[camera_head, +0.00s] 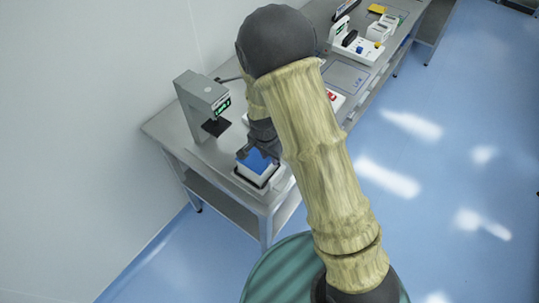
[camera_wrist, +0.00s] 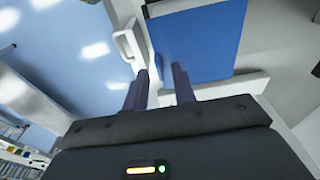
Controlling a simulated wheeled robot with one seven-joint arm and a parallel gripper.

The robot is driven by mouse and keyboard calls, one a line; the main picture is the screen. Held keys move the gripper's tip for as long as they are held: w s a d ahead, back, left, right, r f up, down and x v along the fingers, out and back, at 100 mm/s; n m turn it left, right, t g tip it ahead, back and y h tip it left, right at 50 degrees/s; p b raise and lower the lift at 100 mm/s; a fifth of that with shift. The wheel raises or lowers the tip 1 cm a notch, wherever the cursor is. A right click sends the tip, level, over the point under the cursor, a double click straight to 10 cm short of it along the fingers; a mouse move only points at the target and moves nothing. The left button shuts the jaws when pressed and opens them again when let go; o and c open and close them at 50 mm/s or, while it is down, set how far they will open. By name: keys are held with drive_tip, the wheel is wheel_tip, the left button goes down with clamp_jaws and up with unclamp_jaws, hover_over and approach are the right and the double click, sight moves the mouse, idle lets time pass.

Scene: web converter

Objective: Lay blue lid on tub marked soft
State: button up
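The blue lid (camera_head: 257,160) is at the near end of the bench, on or just above a white, dark-edged box-shaped thing (camera_head: 249,173). In the wrist view the blue lid (camera_wrist: 200,40) fills the upper middle, beyond my fingertips. My gripper (camera_head: 262,149) is low over the lid, pointing down. No tub marking is readable; my arm hides part of the bench.
A grey instrument with a green display (camera_head: 205,105) stands at the back left of the bench. Farther along, beyond my arm, are a white tray with small items (camera_head: 358,48) and white containers (camera_head: 378,32). A red-marked white thing (camera_head: 335,99) is partly hidden behind my arm.

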drive_tip(key=shift+r, duration=0.1)
drive_tip(key=shift+r+p, duration=0.5)
drive_tip(key=shift+r, duration=0.05)
wheel_tip(320, 180, up, 12)
drive_tip(key=s+b, duration=0.1)
drive_tip(key=b, duration=0.1)
drive_tip(key=shift+a, duration=0.45)
drive_tip(key=shift+f, duration=0.1)
drive_tip(key=s+d+r+n+t, duration=0.1)
drive_tip(key=s+d+r+n, duration=0.1)
drive_tip(key=s+d+n, duration=0.5)
drive_tip(key=s+d, duration=0.4)
drive_tip(key=d, duration=0.3)
drive_tip(key=shift+s+d+n+t+y, duration=0.25)
drive_tip(key=shift+n+t+y, duration=0.05)
drive_tip(key=shift+y, duration=0.1)
drive_tip(key=shift+f, duration=0.1)
